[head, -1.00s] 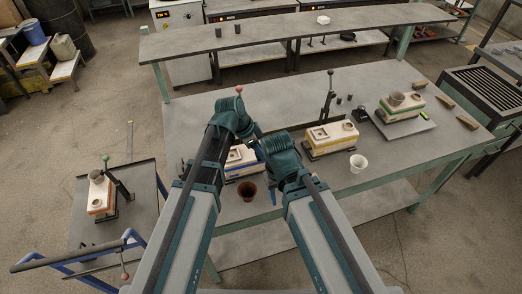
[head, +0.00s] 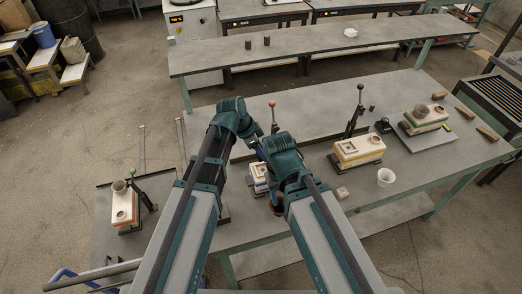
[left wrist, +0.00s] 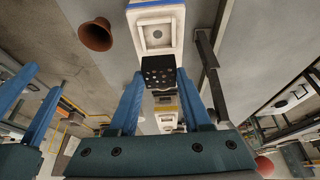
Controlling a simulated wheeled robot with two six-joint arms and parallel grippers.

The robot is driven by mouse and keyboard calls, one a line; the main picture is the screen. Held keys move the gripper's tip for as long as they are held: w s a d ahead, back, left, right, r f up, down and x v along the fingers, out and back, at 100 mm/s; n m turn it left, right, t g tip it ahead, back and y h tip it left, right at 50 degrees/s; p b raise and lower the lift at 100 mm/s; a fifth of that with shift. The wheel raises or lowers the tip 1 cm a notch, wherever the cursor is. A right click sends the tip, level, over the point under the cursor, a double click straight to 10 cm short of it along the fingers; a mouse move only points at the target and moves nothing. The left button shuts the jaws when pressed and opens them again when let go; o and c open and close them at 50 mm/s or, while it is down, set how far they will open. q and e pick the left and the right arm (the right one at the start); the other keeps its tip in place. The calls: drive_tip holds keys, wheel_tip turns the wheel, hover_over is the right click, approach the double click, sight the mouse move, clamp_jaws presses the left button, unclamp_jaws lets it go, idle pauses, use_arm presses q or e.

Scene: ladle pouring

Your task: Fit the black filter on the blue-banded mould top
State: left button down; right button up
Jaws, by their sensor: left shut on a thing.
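The white mould with the blue band (left wrist: 155,28) shows its square recess and round hole in the left wrist view; in the head view the mould (head: 258,178) is partly hidden by my arms. The black filter (left wrist: 159,74), a small block with holes, is between the blue fingers of my left gripper (left wrist: 160,85). It overlaps the mould's lower edge in that view; I cannot tell whether they touch. My left gripper (head: 262,155) shows above the mould in the head view. My right gripper (left wrist: 32,100) has its fingers apart, empty, beside the left one.
A brown cup (left wrist: 96,35) stands near the mould. A red-knobbed post (head: 273,115) stands behind it. A yellow-banded mould (head: 358,151), a small pale block (head: 342,193), a white cup (head: 386,177) and a green-banded mould (head: 424,120) are to the right.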

use_arm(q)
drive_tip(key=b, duration=0.5)
hover_over(261, 171)
drive_tip(key=shift+w+f, duration=0.15)
drive_tip(key=shift+f, duration=1.3)
drive_tip(key=shift+w+f, duration=0.1)
drive_tip(key=shift+f, duration=1.35)
drive_tip(key=shift+f+b, duration=0.7)
drive_tip(key=shift+b, duration=0.15)
drive_tip(key=shift+s+f, duration=0.15)
drive_tip(key=shift+s, duration=0.1)
drive_tip(key=shift+c, duration=1.4)
unclamp_jaws()
drive_tip(key=shift+a+r+p, duration=0.15)
drive_tip(key=shift+r+p, duration=0.15)
drive_tip(key=shift+r, duration=0.1)
drive_tip(key=p+v, duration=1.2)
drive_tip(key=v, duration=0.1)
drive_tip(key=shift+r, duration=0.15)
